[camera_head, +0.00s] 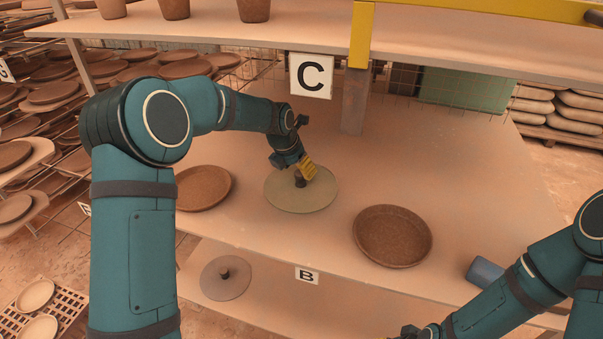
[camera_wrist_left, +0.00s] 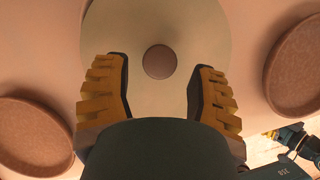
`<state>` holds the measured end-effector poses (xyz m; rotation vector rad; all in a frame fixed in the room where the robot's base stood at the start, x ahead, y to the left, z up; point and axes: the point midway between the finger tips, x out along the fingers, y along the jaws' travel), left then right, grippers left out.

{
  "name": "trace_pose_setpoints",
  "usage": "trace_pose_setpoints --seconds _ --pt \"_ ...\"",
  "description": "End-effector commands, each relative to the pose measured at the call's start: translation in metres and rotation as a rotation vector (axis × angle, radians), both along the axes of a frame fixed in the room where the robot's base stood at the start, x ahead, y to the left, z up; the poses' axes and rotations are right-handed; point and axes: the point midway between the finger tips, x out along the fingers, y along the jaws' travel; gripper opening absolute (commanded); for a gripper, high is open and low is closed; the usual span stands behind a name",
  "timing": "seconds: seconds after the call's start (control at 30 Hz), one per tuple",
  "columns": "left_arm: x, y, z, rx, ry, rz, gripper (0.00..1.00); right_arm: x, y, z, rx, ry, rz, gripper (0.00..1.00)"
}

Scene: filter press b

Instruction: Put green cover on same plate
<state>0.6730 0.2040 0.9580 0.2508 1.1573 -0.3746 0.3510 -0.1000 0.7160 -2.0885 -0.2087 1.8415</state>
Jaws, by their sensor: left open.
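A pale olive-green round cover (camera_head: 293,203) with a dark knob (camera_head: 299,179) lies on the middle shelf between two brown plates. My left gripper (camera_head: 305,170) is at the knob. In the left wrist view the cover (camera_wrist_left: 160,22) fills the top middle, and the open fingers (camera_wrist_left: 161,72) stand either side of the knob (camera_wrist_left: 159,61), with gaps visible. One brown plate (camera_head: 202,188) is left of the cover and another (camera_head: 392,236) is to its right; both look empty. My right gripper (camera_head: 412,332) is mostly cut off at the bottom edge; its fingers cannot be made out.
A greyish knobbed cover (camera_head: 226,278) lies on the lower shelf near the B sign (camera_head: 307,275). The upper shelf (camera_head: 310,30) with pots and the C sign (camera_head: 311,75) overhangs behind my left gripper. A blue-grey object (camera_head: 485,271) is at the right front. Shelf space behind the right plate is clear.

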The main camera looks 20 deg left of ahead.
Motion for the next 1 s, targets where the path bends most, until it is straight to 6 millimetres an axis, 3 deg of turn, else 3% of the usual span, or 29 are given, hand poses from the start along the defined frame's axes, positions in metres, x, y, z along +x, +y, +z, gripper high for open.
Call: trace_pose_setpoints --seconds 0.1,0.33,1.0 --pt "-0.009 0.004 0.027 0.0 -0.002 0.0 0.58 -0.001 0.0 0.007 0.0 0.003 0.001 0.39" --pt "-0.021 0.009 0.057 0.0 -0.001 -0.001 0.58 -0.002 0.0 0.013 0.001 0.006 0.001 0.39" --pt "-0.025 0.011 0.066 -0.001 0.0 0.0 0.58 -0.003 0.0 0.014 0.001 0.007 0.002 0.39"
